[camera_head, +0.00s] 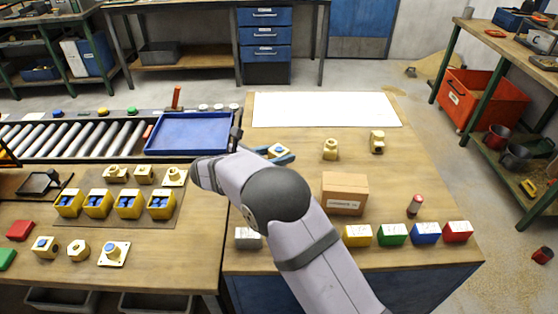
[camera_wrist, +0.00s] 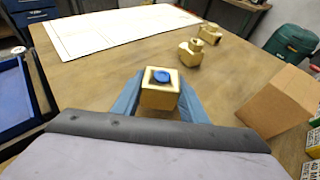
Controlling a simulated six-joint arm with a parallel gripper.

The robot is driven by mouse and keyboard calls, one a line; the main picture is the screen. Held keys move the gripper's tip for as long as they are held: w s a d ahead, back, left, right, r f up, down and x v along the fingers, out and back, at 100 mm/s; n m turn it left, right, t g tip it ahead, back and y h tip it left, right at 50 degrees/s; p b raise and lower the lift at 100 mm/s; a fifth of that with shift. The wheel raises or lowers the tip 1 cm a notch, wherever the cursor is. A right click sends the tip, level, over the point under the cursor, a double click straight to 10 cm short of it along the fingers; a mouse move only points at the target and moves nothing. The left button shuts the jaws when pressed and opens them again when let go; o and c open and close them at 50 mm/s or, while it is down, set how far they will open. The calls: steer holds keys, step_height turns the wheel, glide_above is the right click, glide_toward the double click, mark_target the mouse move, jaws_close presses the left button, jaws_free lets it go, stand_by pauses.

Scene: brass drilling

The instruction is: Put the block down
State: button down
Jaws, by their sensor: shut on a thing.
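My gripper (camera_wrist: 161,97) has its two blue fingers shut on a brass block (camera_wrist: 160,99) with a round blue spot on its top face. In the head view the block (camera_head: 276,150) shows between the blue fingers, just past the end of my arm and near the front left of a white sheet. The wrist view shows wooden table top around the block. I cannot tell whether the block's underside touches the table.
A white sheet (camera_head: 325,109) lies at the table's far end. Two brass fittings (camera_head: 330,149) (camera_head: 377,142) stand to the right of the block. A cardboard box (camera_head: 344,193) stands nearer. A blue tray (camera_head: 188,132) is to the left. Bare table lies between them.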

steer(key=shift+f, duration=1.15)
steer(key=shift+f, duration=0.1)
steer(key=c, duration=1.1)
jaws_free()
steer(key=shift+f, duration=0.15)
steer(key=shift+r, duration=0.25)
steer(key=b+v, duration=0.1)
steer(key=v, duration=1.1)
steer(key=shift+d, duration=0.1)
